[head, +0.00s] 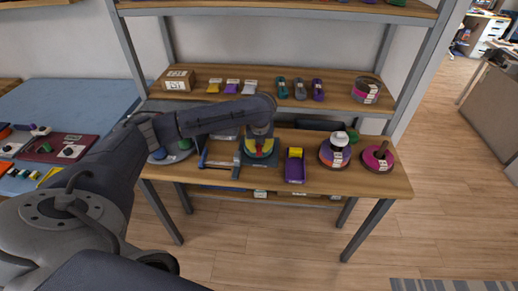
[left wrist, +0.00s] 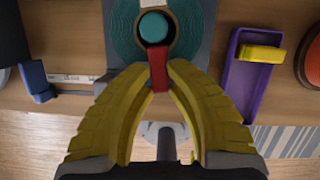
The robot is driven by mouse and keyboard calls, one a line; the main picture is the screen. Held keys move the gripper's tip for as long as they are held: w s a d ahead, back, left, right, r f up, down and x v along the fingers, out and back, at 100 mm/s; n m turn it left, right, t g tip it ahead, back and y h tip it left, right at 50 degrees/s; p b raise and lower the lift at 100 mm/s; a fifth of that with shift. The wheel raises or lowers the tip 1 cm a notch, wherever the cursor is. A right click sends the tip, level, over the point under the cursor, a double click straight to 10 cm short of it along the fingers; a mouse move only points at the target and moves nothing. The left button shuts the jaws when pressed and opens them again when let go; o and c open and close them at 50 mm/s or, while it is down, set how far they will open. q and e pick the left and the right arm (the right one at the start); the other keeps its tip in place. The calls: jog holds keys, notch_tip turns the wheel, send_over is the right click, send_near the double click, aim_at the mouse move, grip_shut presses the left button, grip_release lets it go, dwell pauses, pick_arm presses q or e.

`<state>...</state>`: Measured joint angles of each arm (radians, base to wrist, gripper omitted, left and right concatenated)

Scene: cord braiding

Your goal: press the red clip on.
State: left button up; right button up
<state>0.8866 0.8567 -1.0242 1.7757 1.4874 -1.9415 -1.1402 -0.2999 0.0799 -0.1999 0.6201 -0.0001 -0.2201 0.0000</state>
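My left gripper (head: 259,152) is over the wooden workbench, pointing down. In the left wrist view its yellow fingers (left wrist: 157,82) close on both sides of a small red clip (left wrist: 158,68). The clip's far end is at the near edge of a round teal coil (left wrist: 126,22) with a teal peg (left wrist: 153,27) in its middle. From above I cannot tell whether the clip touches the coil or peg. In the head view the gripper mostly hides the clip and coil. My right gripper is not in view.
A purple tray (left wrist: 238,95) holding a yellow block (left wrist: 261,53) lies to the right of the coil. A blue-handled clamp (left wrist: 36,80) is to its left. Two round spools, one with a white top (head: 339,139) and one pink (head: 377,158), stand further right. A shelf (head: 225,99) runs behind.

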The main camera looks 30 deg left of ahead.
pick_arm(q)
jog(key=shift+f, duration=0.35)
grip_shut()
dwell(0.3)
jog(key=o, duration=1.2)
grip_release()
jog(key=shift+r, duration=0.15)
jog(key=shift+v, duration=2.9)
